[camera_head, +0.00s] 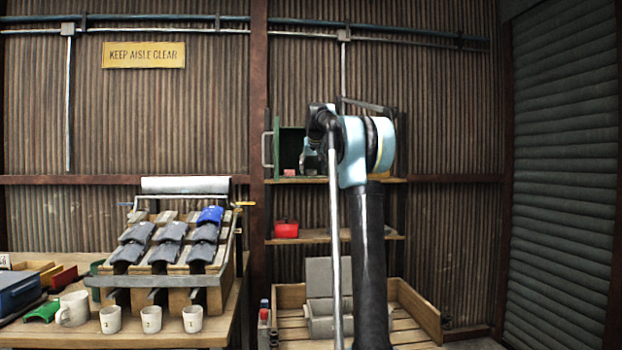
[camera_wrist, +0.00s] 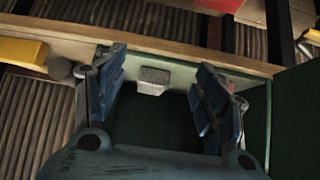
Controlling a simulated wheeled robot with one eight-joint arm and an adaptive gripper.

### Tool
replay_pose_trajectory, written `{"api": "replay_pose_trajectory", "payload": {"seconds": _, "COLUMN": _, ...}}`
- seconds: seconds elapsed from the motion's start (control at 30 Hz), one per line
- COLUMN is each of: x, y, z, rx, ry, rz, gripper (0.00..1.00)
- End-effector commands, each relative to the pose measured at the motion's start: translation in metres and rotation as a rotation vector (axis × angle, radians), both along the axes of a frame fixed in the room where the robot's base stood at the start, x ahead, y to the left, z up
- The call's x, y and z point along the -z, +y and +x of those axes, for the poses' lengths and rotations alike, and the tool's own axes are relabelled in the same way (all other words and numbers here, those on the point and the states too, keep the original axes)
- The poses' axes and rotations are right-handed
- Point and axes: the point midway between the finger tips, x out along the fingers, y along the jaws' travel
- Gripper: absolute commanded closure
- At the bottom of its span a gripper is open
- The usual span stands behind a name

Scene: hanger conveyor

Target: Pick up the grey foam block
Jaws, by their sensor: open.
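In the wrist view a small light grey block (camera_wrist: 153,80), speckled like foam, lies in a dark green box (camera_wrist: 256,118). It is near the box's edge, beside the wooden shelf board (camera_wrist: 150,43). My gripper (camera_wrist: 160,70) is open, with one blue finger pad on each side of the block and gaps between. The block is not held. In the head view my gripper (camera_head: 309,157) is at the open front of the green box (camera_head: 277,145) on the upper shelf. My arm hides part of the box there, and I cannot make out the grey block.
A yellow block (camera_wrist: 24,52) lies left of the gripper in the wrist view. The box walls stand close around my fingers. A rack table stands left.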

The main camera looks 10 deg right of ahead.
Motion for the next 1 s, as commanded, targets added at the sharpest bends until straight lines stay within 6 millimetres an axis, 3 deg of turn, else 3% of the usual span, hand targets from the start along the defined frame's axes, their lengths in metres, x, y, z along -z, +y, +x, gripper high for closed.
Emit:
{"api": "replay_pose_trajectory", "payload": {"seconds": 0.53, "x": 0.0, "y": -0.004, "z": 0.061, "rx": 0.0, "ry": 0.0, "rz": 0.0, "gripper": 0.35}}
{"api": "replay_pose_trajectory", "payload": {"seconds": 1.0, "x": 0.0, "y": -0.005, "z": 0.086, "rx": 0.0, "ry": 0.0, "rz": 0.0, "gripper": 0.35}}
